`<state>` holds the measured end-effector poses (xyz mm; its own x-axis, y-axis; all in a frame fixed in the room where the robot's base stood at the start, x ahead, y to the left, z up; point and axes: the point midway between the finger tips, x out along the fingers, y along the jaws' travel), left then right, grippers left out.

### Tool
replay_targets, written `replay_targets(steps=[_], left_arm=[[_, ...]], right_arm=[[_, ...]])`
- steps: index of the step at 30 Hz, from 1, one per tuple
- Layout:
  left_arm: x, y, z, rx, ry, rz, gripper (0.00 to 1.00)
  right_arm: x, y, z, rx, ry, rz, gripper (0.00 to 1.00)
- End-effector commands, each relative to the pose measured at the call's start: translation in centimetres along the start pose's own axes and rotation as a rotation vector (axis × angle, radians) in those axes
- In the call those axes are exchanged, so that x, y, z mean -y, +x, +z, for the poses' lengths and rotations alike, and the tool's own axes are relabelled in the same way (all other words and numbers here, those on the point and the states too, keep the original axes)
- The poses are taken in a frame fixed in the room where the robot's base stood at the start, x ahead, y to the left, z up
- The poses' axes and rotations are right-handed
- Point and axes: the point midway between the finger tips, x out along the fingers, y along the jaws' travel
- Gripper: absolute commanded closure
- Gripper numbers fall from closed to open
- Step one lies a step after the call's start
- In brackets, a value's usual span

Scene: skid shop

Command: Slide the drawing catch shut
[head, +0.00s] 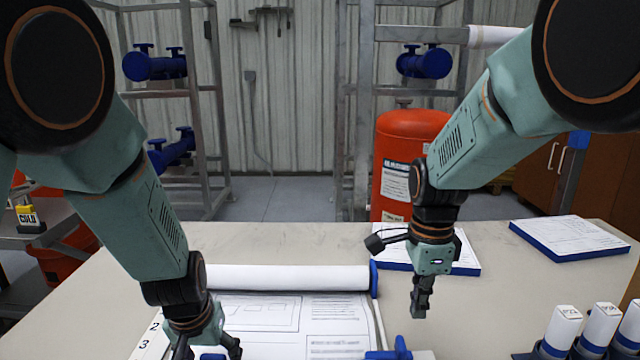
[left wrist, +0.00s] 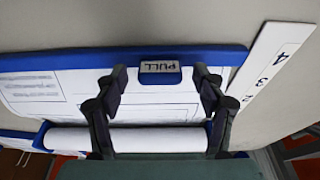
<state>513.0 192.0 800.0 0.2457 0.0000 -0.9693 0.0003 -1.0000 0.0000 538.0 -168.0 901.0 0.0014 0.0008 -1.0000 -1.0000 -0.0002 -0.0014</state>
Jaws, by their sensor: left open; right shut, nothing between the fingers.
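A drawing sheet (head: 300,318) lies on the table, drawn out from a white roll (head: 290,278). A blue knobbed piece (head: 400,347), seemingly the catch, is at the sheet's front right, cut by the picture's lower edge; I cannot tell its position. In the left wrist view, a blue bar (left wrist: 60,60) with a PULL tab (left wrist: 160,68) runs along the sheet's edge. My left gripper (head: 207,352) is open, its fingers (left wrist: 161,74) on either side of the tab; contact is unclear. My right gripper (head: 421,312) is shut and empty, above the table behind and right of the knobbed piece.
A numbered strip (left wrist: 275,58) lies beside the sheet. White-and-blue capped tubes (head: 562,330) stand at the front right. Blue-edged paper pads, one at the back right (head: 570,238), lie on the table. The table between my right gripper and the tubes is clear.

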Motion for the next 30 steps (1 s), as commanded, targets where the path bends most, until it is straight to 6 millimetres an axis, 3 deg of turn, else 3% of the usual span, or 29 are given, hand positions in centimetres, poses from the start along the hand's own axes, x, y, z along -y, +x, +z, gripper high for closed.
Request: replay_targets(steps=[30], left_arm=[[0.0,-6.2,-1.7,-0.003,0.0,0.0,0.3]], right_arm=[[0.0,0.0,0.0,0.0,0.0,0.0,1.0]])
